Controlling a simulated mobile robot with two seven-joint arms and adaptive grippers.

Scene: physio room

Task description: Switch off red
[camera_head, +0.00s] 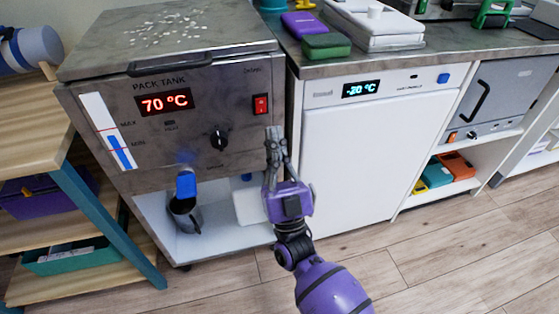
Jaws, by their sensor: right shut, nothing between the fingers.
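The pack tank (120,127) is a grey metal box at the left, with a lid and a red "70 °C" display (165,102). A red rocker switch (261,104) sits on the right of its front panel; I cannot tell which way it is pressed. My right gripper (275,134) is shut and empty, pointing up at the panel's right edge. Its fingertips are a little below and right of the red switch; I cannot tell if they touch the panel. My left gripper is not in view.
A black knob (218,139) is on the panel, left of my gripper. A blue tap (186,184) hangs over a grey jug (185,213). A white cabinet (370,150) with a "-20 °C" display stands at the right. A wooden shelf (28,130) stands at the left.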

